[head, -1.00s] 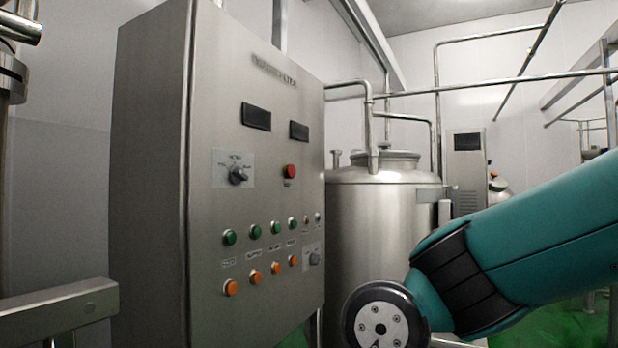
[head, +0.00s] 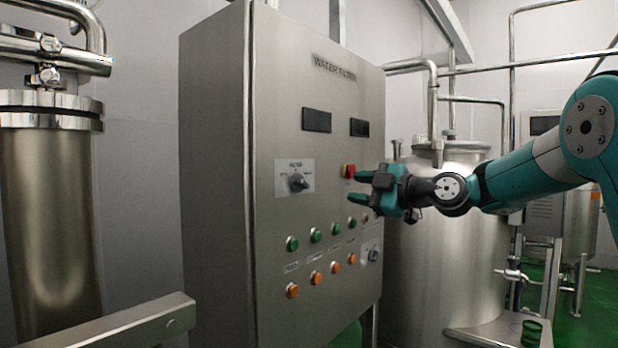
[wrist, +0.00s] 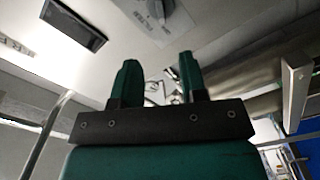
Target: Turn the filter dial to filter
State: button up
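The filter dial (head: 298,183) is a dark grey knob on a pale label plate, on the front of the steel water filter cabinet (head: 222,200). In the wrist view the dial (wrist: 160,10) shows at the top, partly cut off by the frame edge. My gripper (head: 354,187) is in front of the cabinet, to the right of the dial and apart from it. Its two fingers point left and stand apart with nothing between them. In the wrist view the fingers (wrist: 158,82) are also spread and empty. The dial's exact setting is too small to read.
A red button (head: 349,171) lies close behind my fingers. Green buttons (head: 292,243) and orange buttons (head: 292,291) line the panel below, with a second knob (head: 373,254) at right. A steel rail (head: 130,325) crosses the lower left. A tank (head: 440,270) stands behind my arm.

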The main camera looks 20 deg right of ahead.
aim_at(306, 184)
jog(key=p+x, duration=0.6)
jog(key=x, duration=0.6)
jog(key=shift+w+a+r+p, duration=0.15)
jog(key=shift+w+r+p, duration=0.1)
jog(key=shift+p, duration=0.1)
jog(key=shift+w+a+f, duration=0.25)
jog(key=shift+w+a, duration=0.2)
jog(key=shift+w, duration=0.1)
jog(key=shift+c, duration=0.4)
grip_shut()
